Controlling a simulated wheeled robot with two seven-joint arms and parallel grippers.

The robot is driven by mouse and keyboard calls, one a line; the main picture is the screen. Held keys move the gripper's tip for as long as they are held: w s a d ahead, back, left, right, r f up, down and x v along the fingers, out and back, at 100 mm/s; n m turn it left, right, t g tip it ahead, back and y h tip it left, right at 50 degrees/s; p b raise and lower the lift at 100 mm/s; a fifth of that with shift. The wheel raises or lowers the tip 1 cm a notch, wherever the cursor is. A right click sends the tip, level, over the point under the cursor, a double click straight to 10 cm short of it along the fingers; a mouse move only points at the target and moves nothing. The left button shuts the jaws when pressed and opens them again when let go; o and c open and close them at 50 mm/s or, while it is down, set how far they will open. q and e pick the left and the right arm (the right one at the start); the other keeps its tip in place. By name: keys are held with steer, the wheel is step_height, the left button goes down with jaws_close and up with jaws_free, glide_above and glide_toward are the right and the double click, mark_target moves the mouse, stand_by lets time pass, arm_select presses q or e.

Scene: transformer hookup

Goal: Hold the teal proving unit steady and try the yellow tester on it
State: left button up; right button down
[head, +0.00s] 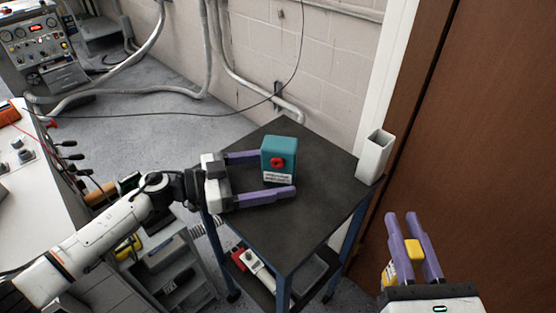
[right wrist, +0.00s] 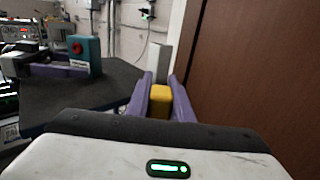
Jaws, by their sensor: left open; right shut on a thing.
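The teal proving unit (head: 279,154) stands upright on the dark top of a small table, with a red round part and a white label on its front. It also shows in the right wrist view (right wrist: 86,52). My left gripper (head: 276,174) is open, with its purple fingers on either side of the unit; I cannot tell whether they touch it. My right gripper (head: 411,244) is shut on the yellow tester (head: 414,249), to the right of the table and apart from the unit. The tester also shows between the fingers in the right wrist view (right wrist: 160,101). Its lower part is mostly hidden.
The table top (head: 318,205) is otherwise clear around the unit. A white open-topped holder (head: 375,157) stands at its right edge. A lower shelf holds a red and white item (head: 252,267). A brown door (head: 480,140) is at the right, and a white bench (head: 25,190) at the left.

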arm_select(q)
steer(key=shift+d, duration=0.25)
steer(key=c, duration=0.7)
stand_by(0.6)
steer(key=c, duration=0.7)
stand_by(0.5)
